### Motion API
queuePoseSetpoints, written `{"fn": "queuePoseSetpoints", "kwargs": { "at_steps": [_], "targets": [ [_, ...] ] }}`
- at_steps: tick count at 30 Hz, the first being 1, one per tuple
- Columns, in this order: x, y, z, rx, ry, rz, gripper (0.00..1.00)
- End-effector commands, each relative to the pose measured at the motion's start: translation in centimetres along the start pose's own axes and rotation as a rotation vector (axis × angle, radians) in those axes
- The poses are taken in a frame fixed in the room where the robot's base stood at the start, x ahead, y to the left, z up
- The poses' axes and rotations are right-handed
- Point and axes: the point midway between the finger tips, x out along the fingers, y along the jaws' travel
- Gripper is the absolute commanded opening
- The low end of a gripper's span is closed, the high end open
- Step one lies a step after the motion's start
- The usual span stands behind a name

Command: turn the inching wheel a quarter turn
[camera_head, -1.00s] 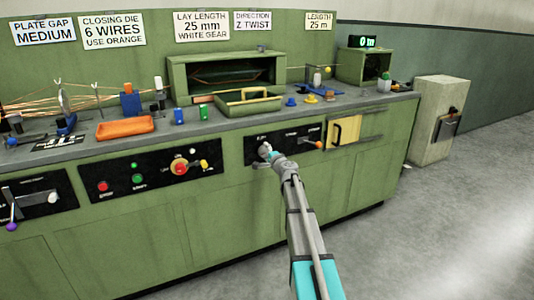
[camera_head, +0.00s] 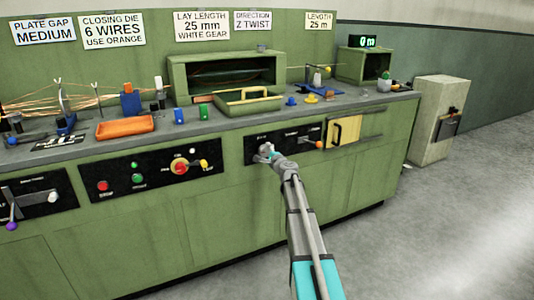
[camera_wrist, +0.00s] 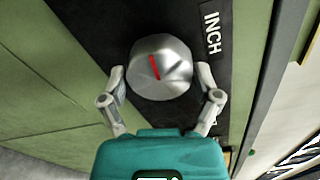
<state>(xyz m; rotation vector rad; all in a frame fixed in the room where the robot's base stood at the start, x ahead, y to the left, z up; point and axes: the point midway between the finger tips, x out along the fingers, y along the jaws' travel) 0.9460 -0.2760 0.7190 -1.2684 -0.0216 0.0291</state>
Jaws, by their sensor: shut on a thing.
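The inching wheel (camera_wrist: 163,55) is a silver knob with a red mark line, on a black panel beside the label INCH (camera_wrist: 211,31). The red line is slightly tilted in the wrist view. My gripper (camera_wrist: 161,84) is shut on the wheel, with one finger at each side of it. In the head view my gripper (camera_head: 268,153) is at the left end of the black panel (camera_head: 285,143) and hides most of the wheel.
An orange-tipped lever (camera_head: 313,143) sits to the right on the same panel, with a yellow-framed door (camera_head: 343,131) beyond. The worktop above holds trays and small parts. The floor (camera_head: 430,240) at right is clear.

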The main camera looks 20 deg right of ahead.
Motion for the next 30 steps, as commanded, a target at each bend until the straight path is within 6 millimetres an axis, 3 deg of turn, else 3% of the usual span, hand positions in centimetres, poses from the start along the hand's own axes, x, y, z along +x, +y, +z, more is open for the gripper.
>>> {"fn": "queuePoseSetpoints", "kwargs": {
  "at_steps": [1, 4, 20, 30],
  "targets": [
    [0.1, 0.0, 0.0, 0.0, 0.0, 0.0, 0.85],
    [0.0, 0.0, 0.0, -0.001, 0.001, 0.0, 1.0],
    [-0.4, 0.0, 0.0, -0.001, 0.0, 0.0, 1.0],
    [-4.0, 0.0, 0.1, -0.001, 0.001, 0.0, 1.0]
  ]
}}
